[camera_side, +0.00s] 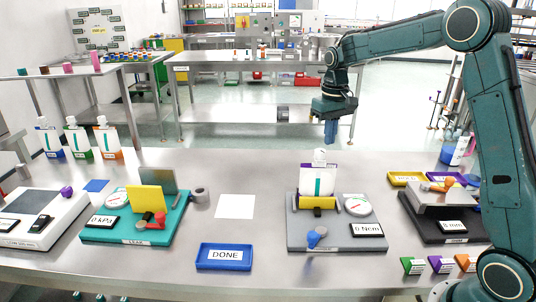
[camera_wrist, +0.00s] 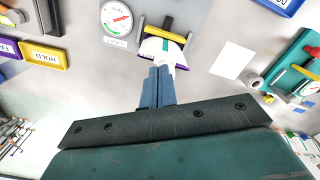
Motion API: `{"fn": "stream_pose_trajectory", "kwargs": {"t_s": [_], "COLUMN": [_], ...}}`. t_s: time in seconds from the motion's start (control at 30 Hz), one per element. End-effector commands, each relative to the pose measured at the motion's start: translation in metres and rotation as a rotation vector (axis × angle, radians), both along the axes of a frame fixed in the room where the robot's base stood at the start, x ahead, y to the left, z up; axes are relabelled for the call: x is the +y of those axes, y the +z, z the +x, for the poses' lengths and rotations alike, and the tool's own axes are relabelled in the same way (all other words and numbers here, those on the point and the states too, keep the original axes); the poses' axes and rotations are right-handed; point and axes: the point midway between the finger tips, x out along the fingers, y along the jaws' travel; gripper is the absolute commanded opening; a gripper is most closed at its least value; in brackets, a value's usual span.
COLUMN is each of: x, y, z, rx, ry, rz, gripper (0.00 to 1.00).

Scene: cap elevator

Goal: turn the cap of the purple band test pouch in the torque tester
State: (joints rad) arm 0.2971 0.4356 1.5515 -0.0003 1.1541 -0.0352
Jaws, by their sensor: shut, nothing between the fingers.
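The purple band test pouch (camera_side: 318,184) stands upright in the torque tester (camera_side: 322,238), a grey plate with a yellow clamp (camera_side: 318,203), a round dial (camera_side: 358,205) and a display reading 0 N·cm (camera_side: 368,229). Its white cap (camera_side: 320,156) is on top. My gripper (camera_side: 331,140) is shut and empty, above and slightly right of the cap, apart from it in the side view.
The leak tester (camera_side: 135,232) stands left with a yellow plate. A blue DONE tray (camera_side: 224,257) lies at the front. Several capped pouches (camera_side: 78,138) stand at the back left. A yellow tray (camera_side: 406,179) and a dark device (camera_side: 445,222) are right. A white sheet (camera_side: 235,206) lies mid-table.

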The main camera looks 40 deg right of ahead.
Motion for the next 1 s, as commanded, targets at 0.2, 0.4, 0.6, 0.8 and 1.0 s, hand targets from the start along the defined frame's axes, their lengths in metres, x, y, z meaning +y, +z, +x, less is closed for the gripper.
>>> {"fn": "stream_pose_trajectory", "kwargs": {"t_s": [0.2, 0.4, 0.6, 0.8, 1.0], "x": [0.0, 0.0, 0.0, 0.0, 0.0], "y": [-0.022, -0.038, -0.045, -0.046, -0.045], "z": [-0.001, 0.0, 0.0, 0.0, 0.0], "rx": [0.003, 0.002, 0.0, 0.0, 0.0], "ry": [0.0, 0.0, 0.0, 0.0, 0.0], "rz": [0.001, 0.001, 0.0, 0.0, 0.0], "gripper": [0.0, 0.0, 0.0, 0.0, 0.0]}}
